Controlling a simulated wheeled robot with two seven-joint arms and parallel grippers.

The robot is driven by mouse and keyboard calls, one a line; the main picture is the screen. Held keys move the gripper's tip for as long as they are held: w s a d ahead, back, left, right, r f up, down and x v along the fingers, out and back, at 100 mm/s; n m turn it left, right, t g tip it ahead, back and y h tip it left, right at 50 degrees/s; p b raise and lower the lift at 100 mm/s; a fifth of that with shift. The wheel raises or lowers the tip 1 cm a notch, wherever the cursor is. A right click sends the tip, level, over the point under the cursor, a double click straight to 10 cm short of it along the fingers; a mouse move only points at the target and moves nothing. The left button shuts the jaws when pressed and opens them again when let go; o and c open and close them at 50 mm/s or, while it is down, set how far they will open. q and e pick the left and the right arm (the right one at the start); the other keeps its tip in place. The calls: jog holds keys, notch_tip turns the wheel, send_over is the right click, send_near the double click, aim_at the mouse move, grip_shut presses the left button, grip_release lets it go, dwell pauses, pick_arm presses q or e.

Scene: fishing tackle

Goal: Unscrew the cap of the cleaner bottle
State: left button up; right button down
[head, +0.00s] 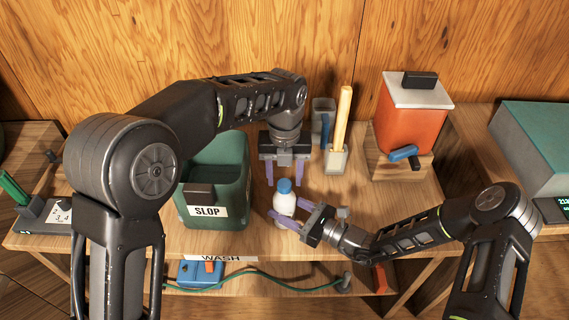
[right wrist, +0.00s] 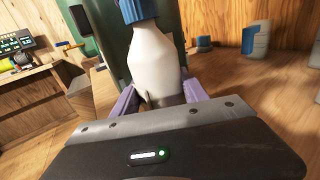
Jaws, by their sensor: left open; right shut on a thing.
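The cleaner bottle (head: 284,202) is white and stands upright near the front edge of the bench. Its blue cap (head: 284,186) is on top. My right gripper (head: 278,219) is shut on the bottle's body from the right. In the right wrist view the purple fingers flank the white bottle (right wrist: 158,60), and the lower part of the blue cap (right wrist: 137,10) shows at the top edge. My left gripper (head: 284,184) points down from behind, open, with its purple fingers apart to either side, near the cap's height. Whether the fingers touch the cap cannot be told.
A green bin labelled SLOP (head: 232,215) stands just left of the bottle. Behind are a grey holder (head: 323,108) and a small pot with a yellow stick (head: 344,110). An orange container (head: 412,115) with a blue tap stands back right. A shelf with a blue box (head: 196,273) is below.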

pick_arm(q)
jog(key=shift+f, duration=0.95)
jog(key=shift+c, duration=0.2)
grip_shut()
